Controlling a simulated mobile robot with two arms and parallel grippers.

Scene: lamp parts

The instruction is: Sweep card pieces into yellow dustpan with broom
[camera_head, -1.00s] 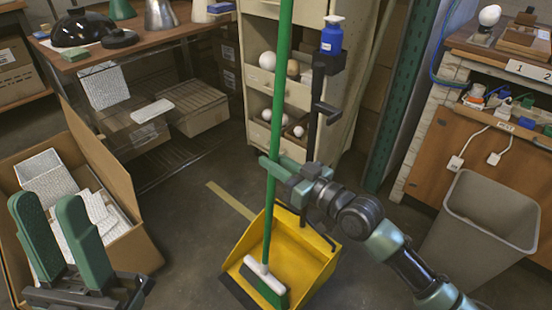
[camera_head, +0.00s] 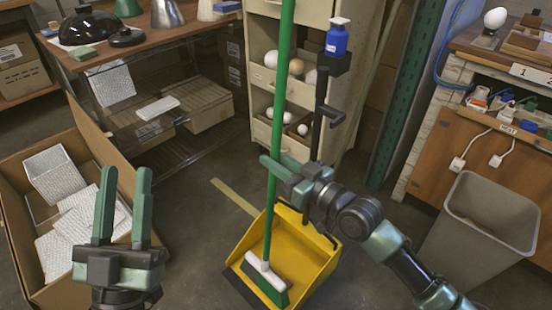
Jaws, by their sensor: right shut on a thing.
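The broom has a long green handle (camera_head: 279,110) and a white and green head (camera_head: 264,279). The yellow dustpan (camera_head: 305,262) lies on the floor with its dark lip toward the lower left. My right gripper (camera_head: 272,167) is shut on the broom handle, above the dustpan. The broom stands nearly upright, its head in front of the pan's left part near the lip. My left gripper (camera_head: 122,205) is open and empty, fingers pointing up, in front of the cardboard box. I cannot make out card pieces on the floor.
A cardboard box (camera_head: 150,205) with white textured blocks (camera_head: 52,175) stands at left. A grey bin (camera_head: 480,225) stands at right. A beige shelf unit (camera_head: 300,20) with a blue bottle (camera_head: 337,38) is behind the dustpan. Bare floor lies between box and dustpan.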

